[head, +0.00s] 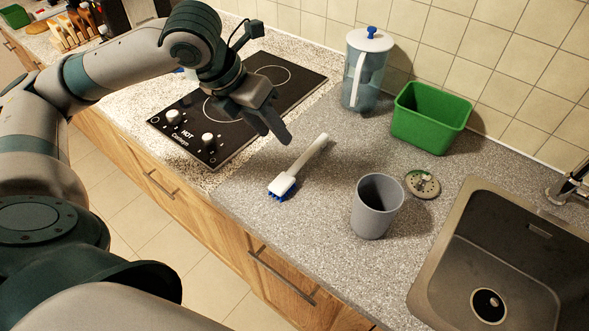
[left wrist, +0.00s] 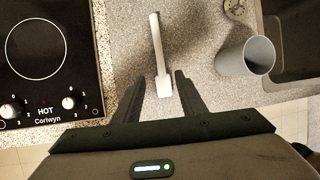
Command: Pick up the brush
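The brush (head: 297,169) lies on the grey speckled counter, with a white handle and blue bristles at its near end. In the left wrist view the brush (left wrist: 159,55) lies between the lines of the two fingers, its handle pointing away. My left gripper (head: 275,128) hangs above the counter, to the left of the brush handle and apart from it. In the left wrist view the fingers of my left gripper (left wrist: 157,92) are spread, with nothing held. The bristles are hidden in that view. My right gripper is not in view.
A grey cup (head: 377,207) stands right of the brush, near a drain strainer (head: 422,184) and the sink (head: 450,250). A filter jug (head: 365,75) and green bin (head: 430,117) stand along the wall. The black cooktop (head: 205,140) lies to the left.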

